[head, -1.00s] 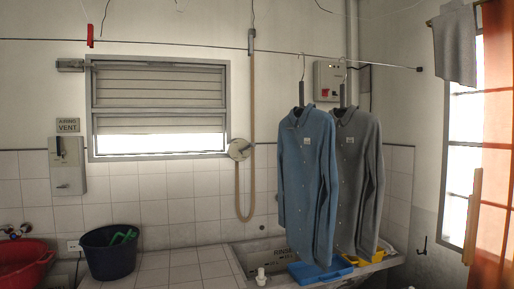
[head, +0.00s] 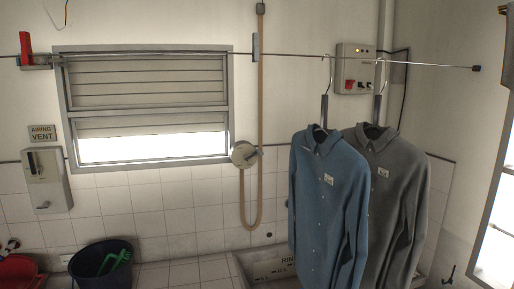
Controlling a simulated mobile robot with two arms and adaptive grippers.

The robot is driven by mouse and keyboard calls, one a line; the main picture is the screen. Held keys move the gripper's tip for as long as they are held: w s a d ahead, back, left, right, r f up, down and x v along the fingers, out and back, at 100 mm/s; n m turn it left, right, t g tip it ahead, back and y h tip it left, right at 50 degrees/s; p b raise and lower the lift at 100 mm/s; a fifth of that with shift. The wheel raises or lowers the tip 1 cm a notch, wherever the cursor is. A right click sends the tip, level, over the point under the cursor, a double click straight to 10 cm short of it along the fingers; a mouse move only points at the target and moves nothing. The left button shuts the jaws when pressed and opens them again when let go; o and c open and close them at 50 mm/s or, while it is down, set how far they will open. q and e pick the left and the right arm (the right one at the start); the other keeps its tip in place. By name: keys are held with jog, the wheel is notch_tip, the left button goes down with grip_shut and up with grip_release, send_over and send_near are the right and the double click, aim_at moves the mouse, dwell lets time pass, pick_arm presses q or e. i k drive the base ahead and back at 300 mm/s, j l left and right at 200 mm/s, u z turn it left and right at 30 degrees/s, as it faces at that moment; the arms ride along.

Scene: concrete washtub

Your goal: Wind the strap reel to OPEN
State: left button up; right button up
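The strap reel (head: 242,156) is a round pale disc with a small grey handle-like piece, on the wall at the lower right corner of the window. A tan strap (head: 260,100) runs down the wall beside the window, hangs in a loop below the reel and comes back up to it. The shutter (head: 146,92) in the window has grey slats over the upper part and a bright gap below. The sign "AIRING VENT" (head: 42,133) is left of the window, above a grey wall box (head: 46,180) with a dark slot. Neither of my grippers is in view.
A blue shirt (head: 325,200) and a grey shirt (head: 395,200) hang from a line (head: 300,57) right of the reel. A dark bucket (head: 100,262) and a red basin (head: 18,270) stand below left.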

aim_at(258, 152)
jog(key=i+j, duration=0.25)
jog(key=i, duration=0.15)
jog(key=i+j+z, duration=0.1)
jog(key=i+j, duration=0.15)
jog(key=i, duration=0.15)
